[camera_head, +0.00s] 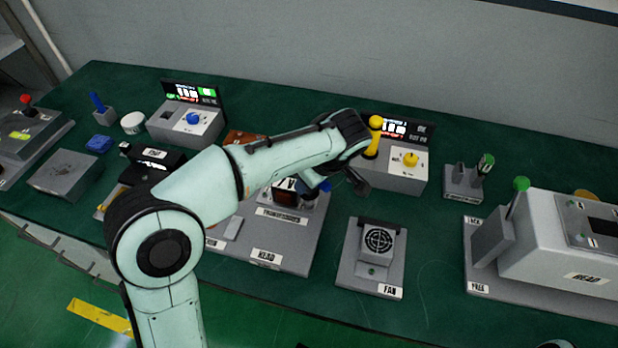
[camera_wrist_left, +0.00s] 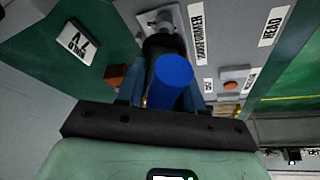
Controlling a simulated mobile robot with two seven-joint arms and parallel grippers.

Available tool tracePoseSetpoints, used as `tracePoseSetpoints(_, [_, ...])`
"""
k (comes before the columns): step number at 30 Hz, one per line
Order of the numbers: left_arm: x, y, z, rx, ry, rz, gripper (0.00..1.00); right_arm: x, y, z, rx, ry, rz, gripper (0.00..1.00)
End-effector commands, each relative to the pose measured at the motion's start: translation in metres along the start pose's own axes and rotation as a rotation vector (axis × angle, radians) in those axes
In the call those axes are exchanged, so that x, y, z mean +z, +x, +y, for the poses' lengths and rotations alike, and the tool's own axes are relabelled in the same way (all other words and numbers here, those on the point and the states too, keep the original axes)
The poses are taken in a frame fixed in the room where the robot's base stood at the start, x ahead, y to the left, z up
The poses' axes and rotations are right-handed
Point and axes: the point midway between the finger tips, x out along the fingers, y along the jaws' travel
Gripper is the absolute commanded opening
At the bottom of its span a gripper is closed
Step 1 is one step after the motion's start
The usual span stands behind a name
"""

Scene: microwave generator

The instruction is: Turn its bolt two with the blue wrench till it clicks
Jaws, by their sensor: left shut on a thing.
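The blue wrench (camera_wrist_left: 172,78) shows its round blue end in the left wrist view, between the fingers of my left gripper (camera_wrist_left: 160,92), which is shut on it. A dark cylindrical part lies beyond the blue end, toward a grey fitting (camera_wrist_left: 160,18). In the head view a bit of the wrench (camera_head: 324,186) shows below my left wrist, at the right side of the transformer unit (camera_head: 290,238). The bolts are hidden, so I cannot tell which bolt the wrench is at or whether it is seated. My right gripper is not in view.
A yellow-handled tool (camera_head: 374,138) stands close behind my left wrist, by a grey box with a yellow knob (camera_head: 411,160). The fan unit (camera_head: 375,243) is to the right.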

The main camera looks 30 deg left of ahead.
Motion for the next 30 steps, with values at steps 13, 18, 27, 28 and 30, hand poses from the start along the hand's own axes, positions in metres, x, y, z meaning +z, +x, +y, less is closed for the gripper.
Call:
tracePoseSetpoints(13, [0.0,0.001,-0.001,0.134,0.31,-0.001,0.0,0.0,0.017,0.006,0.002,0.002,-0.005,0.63])
tracePoseSetpoints(18, [0.0,0.001,-0.001,0.159,0.373,-0.001,0.0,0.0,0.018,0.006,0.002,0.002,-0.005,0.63])
tracePoseSetpoints(27, [-0.001,0.001,-0.001,0.173,0.402,-0.001,0.0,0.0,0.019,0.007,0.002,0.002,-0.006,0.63])
tracePoseSetpoints(28, [-0.001,0.001,-0.001,0.182,0.425,-0.001,0.0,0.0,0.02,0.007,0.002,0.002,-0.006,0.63])
tracePoseSetpoints(30, [-0.001,0.001,-0.001,0.216,0.5,-0.001,0.0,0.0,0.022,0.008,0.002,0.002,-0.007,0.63])
